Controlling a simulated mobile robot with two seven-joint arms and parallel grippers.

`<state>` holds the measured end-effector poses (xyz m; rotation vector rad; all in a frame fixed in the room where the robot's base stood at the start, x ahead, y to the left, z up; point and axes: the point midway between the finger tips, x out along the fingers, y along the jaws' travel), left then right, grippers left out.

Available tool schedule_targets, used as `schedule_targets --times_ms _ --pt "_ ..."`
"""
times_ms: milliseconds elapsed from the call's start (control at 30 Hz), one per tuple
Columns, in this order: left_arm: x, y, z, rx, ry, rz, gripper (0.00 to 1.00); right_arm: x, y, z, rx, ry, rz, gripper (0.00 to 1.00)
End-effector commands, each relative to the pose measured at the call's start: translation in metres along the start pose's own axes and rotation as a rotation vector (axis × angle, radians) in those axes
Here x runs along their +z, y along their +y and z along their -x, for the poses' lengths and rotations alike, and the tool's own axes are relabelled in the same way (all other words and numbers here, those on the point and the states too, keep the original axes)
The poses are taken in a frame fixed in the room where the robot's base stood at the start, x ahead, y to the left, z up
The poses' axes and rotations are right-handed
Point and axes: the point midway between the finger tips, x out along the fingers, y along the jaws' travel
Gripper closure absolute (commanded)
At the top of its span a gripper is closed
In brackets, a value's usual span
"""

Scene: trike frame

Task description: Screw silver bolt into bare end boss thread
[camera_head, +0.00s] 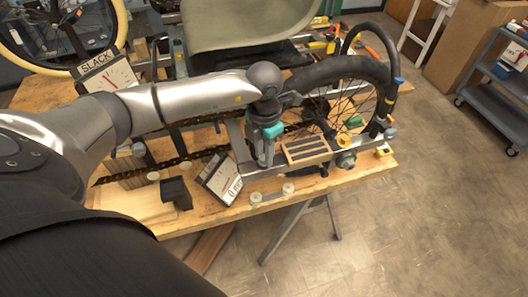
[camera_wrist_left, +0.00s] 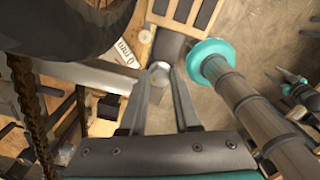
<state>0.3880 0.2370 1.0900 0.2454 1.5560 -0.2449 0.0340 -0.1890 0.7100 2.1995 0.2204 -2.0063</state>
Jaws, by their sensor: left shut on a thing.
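My left gripper (camera_head: 264,152) points down over the front of the trike frame, beside the wheel. Its fingertips are hard to make out in the head view. In the left wrist view its two fingers (camera_wrist_left: 162,82) close around a small pale, rounded metal piece, which looks like the silver bolt (camera_wrist_left: 159,69). A dark grey cylindrical part (camera_wrist_left: 169,45) lies just beyond the bolt; it may be the end boss. I cannot tell whether the bolt touches a thread. The silver frame tube (camera_wrist_left: 88,74) runs left of the fingers. My right gripper is not in view.
A teal-ringed grey cylinder (camera_wrist_left: 238,98) stands close to the right of the fingers. The black-tyred wheel (camera_head: 340,72), chain (camera_head: 200,155), slotted wooden block (camera_head: 306,151) and a gauge card (camera_head: 220,178) crowd the bench. Open floor (camera_head: 420,220) lies right of it.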

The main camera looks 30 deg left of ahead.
Motion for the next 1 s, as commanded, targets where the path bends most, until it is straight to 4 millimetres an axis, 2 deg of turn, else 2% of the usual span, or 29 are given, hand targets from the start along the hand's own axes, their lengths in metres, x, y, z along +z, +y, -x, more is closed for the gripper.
schedule_targets --times_ms 233,333,1000 --pt "-0.0003 0.0 -0.0004 0.0 0.001 -0.006 1.0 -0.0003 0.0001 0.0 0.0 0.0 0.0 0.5" --pt "-0.0004 0.0002 -0.0003 0.0 0.001 -0.065 1.0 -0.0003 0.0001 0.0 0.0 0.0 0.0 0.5" --pt "-0.0006 0.0004 -0.0013 0.0 0.003 -0.853 1.0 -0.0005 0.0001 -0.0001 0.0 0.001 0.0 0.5"
